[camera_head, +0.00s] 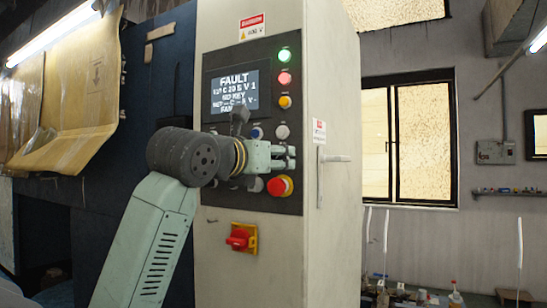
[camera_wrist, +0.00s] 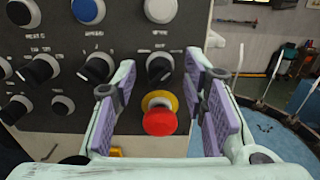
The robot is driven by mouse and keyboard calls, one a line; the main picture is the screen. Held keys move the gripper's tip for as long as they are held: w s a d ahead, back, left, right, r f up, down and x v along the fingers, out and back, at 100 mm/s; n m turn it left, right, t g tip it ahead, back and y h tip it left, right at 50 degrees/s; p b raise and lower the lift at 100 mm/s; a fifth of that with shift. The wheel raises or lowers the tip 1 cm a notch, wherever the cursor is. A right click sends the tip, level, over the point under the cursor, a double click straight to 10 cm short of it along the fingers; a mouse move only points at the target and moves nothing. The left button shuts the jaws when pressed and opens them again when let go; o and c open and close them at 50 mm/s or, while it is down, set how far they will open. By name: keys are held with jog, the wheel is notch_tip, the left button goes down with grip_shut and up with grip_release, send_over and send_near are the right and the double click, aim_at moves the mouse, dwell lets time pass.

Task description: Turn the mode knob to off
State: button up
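The control panel (camera_head: 238,88) carries a screen, lamps, buttons and knobs. In the wrist view, several black rotary knobs with pale pointers show, among them a left knob (camera_wrist: 38,70), a middle knob (camera_wrist: 97,67) and a right knob (camera_wrist: 159,68). Their labels are too blurred for me to tell which one is the mode knob. My gripper (camera_head: 287,157) is in front of the panel's lower right part. In the wrist view, my gripper (camera_wrist: 160,85) is open and empty. The right knob shows between its fingers, with no clear contact visible. My arm hides part of the panel's lower knobs in the head view.
A red emergency button (camera_wrist: 159,121) on a yellow ring lies below the right knob, between the fingers. A red and yellow switch (camera_head: 241,238) sits lower on the cabinet (camera_head: 225,280). A door handle (camera_head: 335,158) protrudes on the cabinet's right side.

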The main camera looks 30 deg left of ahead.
grip_shut()
jog(key=shift+n, duration=0.3)
dwell(0.3)
jog(key=shift+a+n+b, duration=0.1)
jog(key=shift+n+b, duration=2.5)
jog(key=shift+n, duration=1.5)
jog(key=shift+o, duration=0.2)
grip_release()
